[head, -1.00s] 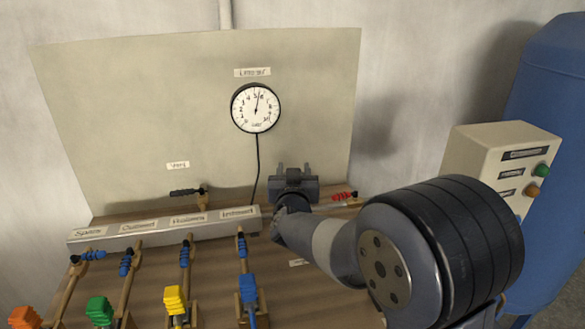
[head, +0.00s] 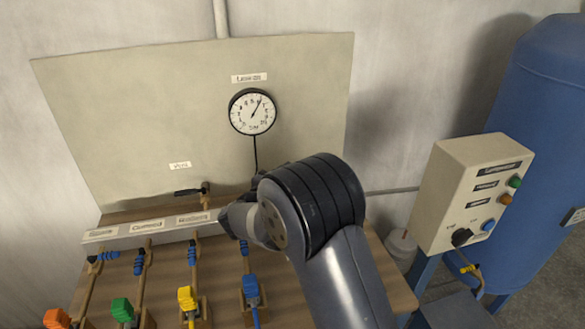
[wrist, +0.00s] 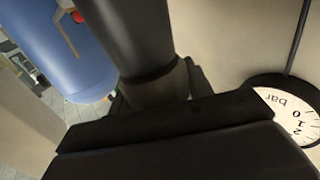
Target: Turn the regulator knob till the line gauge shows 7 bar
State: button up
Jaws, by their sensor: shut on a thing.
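The line gauge (head: 252,111) hangs on the beige panel in the head view. Its needle points up and slightly right, near 6 by its small, blurred digits. The gauge's edge also shows upside down in the wrist view (wrist: 294,108). My gripper (wrist: 155,94) is shut on the dark regulator knob (wrist: 160,80), with a finger on each side of it. A dark round body (wrist: 132,35) extends beyond the knob. In the head view my arm hides the knob and most of the gripper.
A long labelled manifold (head: 150,227) crosses the bench below the panel. Several coloured connectors, among them a yellow one (head: 187,298), lie in front. A beige control box (head: 470,195) and a blue tank (head: 545,110) stand at the right.

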jog(key=shift+r+h, duration=0.1)
jog(key=shift+h, duration=0.2)
jog(key=o, duration=1)
notch_tip(320, 180, up, 10)
dwell(0.3)
